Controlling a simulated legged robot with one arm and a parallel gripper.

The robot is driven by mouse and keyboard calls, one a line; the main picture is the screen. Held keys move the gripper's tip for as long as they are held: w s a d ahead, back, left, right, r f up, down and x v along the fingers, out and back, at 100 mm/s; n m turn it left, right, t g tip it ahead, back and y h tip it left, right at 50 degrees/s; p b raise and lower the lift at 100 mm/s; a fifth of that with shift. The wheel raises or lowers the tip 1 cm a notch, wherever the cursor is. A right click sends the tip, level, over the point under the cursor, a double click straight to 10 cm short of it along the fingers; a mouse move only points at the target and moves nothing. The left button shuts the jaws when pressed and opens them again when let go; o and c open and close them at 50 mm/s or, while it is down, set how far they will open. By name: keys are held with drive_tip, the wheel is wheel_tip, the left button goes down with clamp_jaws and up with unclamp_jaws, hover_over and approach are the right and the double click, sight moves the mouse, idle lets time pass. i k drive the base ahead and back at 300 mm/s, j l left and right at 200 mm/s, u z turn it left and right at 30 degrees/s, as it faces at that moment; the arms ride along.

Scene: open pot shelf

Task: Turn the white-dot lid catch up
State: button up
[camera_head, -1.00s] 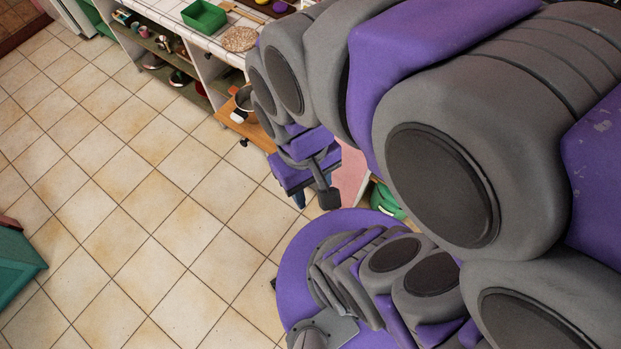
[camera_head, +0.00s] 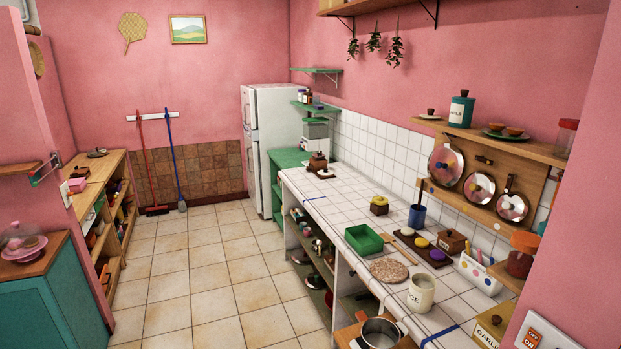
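Three round metal lids hang in a row on a wooden wall rack (camera_head: 490,215) at the right: a left lid (camera_head: 446,165), a middle lid (camera_head: 479,188) and a right lid (camera_head: 512,206). A small dark catch (camera_head: 484,160) shows on the rack between the left and middle lids. Small coloured marks sit near the left lid's lower edge. I cannot make out a white dot on any catch, nor which way each catch points. My gripper is not in view.
Below the rack, the white-tiled counter (camera_head: 340,213) holds a green tray (camera_head: 363,239), a round trivet (camera_head: 389,270) and a white canister (camera_head: 421,293). A metal pot (camera_head: 380,333) stands at the front. A shelf (camera_head: 500,140) overhangs the lids. The tiled floor (camera_head: 215,280) at left is clear.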

sight(510, 180)
drive_tip(key=z, duration=0.65)
drive_tip(key=i+j+z, duration=0.4)
drive_tip(key=j+z, duration=0.2)
drive_tip(key=i+j+z, duration=0.15)
drive_tip(key=j+z, duration=0.15)
drive_tip(key=i+j+z, duration=0.1)
drive_tip(key=j+z, duration=0.15)
drive_tip(key=j, duration=0.25)
